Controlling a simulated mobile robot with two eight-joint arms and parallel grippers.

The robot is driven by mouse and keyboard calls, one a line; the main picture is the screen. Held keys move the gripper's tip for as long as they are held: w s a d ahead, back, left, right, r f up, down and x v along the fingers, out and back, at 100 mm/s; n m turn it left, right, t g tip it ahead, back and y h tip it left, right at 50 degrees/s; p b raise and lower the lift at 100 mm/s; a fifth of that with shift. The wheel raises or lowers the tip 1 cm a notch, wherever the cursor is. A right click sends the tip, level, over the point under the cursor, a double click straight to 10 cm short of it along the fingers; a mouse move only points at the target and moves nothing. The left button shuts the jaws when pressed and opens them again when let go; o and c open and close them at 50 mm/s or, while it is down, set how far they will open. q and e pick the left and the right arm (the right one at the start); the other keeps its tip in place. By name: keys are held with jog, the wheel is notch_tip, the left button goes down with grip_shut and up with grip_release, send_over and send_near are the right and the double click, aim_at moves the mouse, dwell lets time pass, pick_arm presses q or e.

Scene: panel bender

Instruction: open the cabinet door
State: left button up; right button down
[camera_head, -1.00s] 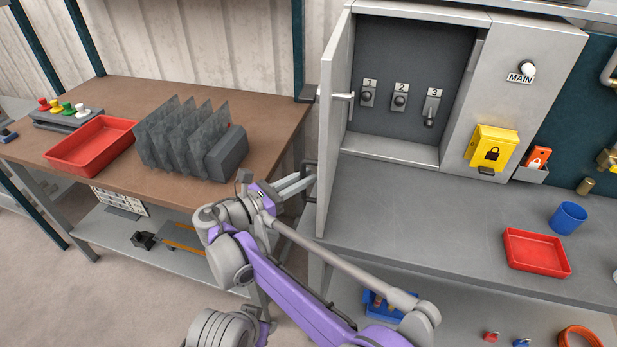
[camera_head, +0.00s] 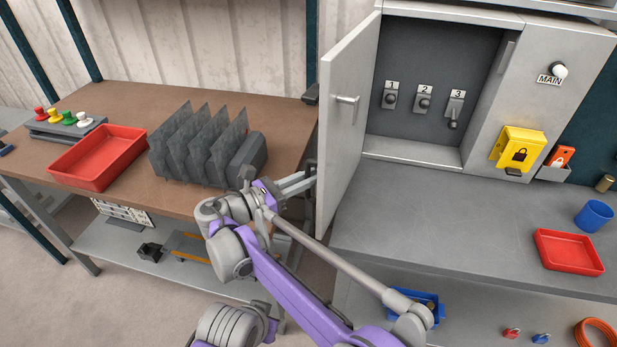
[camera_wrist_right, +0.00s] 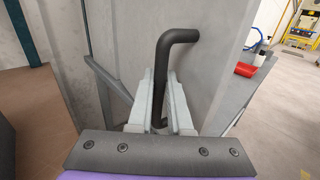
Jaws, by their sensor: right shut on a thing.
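The grey cabinet door (camera_head: 345,120) stands swung open to the left of the cabinet, its inner face with a metal latch lever (camera_head: 347,100) toward the head camera. My right gripper (camera_head: 312,181) is at the door's outer side, by its free edge. In the right wrist view, my right gripper (camera_wrist_right: 160,90) is shut on the dark bent door handle (camera_wrist_right: 178,36). The handle's lower part is between the fingers. The open cabinet (camera_head: 435,80) shows three numbered switches inside. My left gripper is not in view.
A brown bench (camera_head: 275,110) with a red tray (camera_head: 98,160) and grey upright plates (camera_head: 200,145) stands left of the door. Below the cabinet, a grey counter (camera_head: 440,220) holds a red tray (camera_head: 570,252) and a blue cup (camera_head: 594,215). A yellow lock box (camera_head: 518,148) is at right.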

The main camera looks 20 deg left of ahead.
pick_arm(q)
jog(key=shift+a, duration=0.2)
pick_arm(e)
jog(key=shift+a, duration=0.2)
jog(key=c, duration=0.8)
grip_release()
jog(key=shift+c, duration=0.2)
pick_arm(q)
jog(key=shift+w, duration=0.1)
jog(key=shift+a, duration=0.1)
